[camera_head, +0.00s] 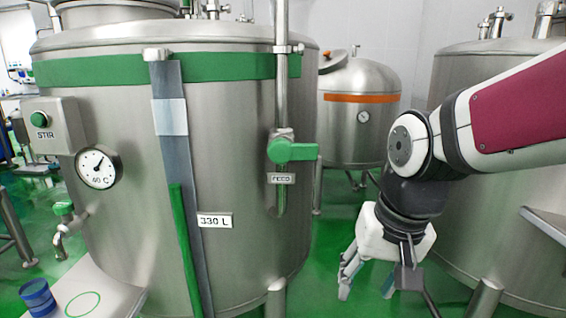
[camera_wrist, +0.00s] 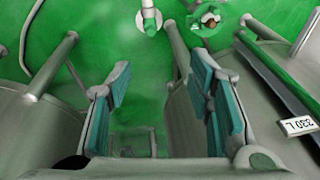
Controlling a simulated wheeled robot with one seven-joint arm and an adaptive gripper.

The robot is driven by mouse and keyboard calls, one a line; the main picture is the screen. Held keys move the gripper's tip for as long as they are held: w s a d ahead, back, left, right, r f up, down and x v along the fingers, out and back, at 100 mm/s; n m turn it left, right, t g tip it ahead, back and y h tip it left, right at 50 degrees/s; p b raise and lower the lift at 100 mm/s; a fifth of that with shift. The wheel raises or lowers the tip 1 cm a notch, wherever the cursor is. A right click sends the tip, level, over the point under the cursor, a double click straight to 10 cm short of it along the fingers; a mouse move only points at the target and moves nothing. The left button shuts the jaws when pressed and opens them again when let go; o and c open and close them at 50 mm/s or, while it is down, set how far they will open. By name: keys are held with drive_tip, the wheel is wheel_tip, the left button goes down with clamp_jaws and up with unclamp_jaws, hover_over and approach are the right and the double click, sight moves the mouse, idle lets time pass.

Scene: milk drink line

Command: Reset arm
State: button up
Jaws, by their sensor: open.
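My gripper (camera_head: 366,268) hangs at the right of the head view, pointing down, beside the large steel tank. In the wrist view my gripper (camera_wrist: 160,105) has its two teal-padded fingers wide apart. Nothing is between them but the green floor and tank parts beyond. My arm reaches in from the right edge of the head view.
The large tank (camera_head: 235,160) has a green feed valve (camera_head: 292,151), a dial (camera_head: 98,168) and a STIR button box (camera_head: 45,127). A blue container (camera_head: 37,298) stands on a pale shelf at lower left. A smaller orange-banded tank (camera_head: 345,125) stands behind. Another tank (camera_head: 470,225) is at right.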

drive_tip(key=s+d+r+t+p, duration=0.1)
drive_tip(key=s+d+r, duration=0.2)
drive_tip(key=s, duration=0.4)
drive_tip(key=s+d+r+n+h+p, duration=0.1)
drive_tip(key=s+d+r+p, duration=0.1)
drive_tip(key=s, duration=0.5)
drive_tip(key=shift+s+d+r+t, duration=0.25)
drive_tip(key=shift+d+r+t, duration=0.15)
drive_tip(key=shift+d+r, duration=0.4)
drive_tip(key=shift+a+r, duration=0.1)
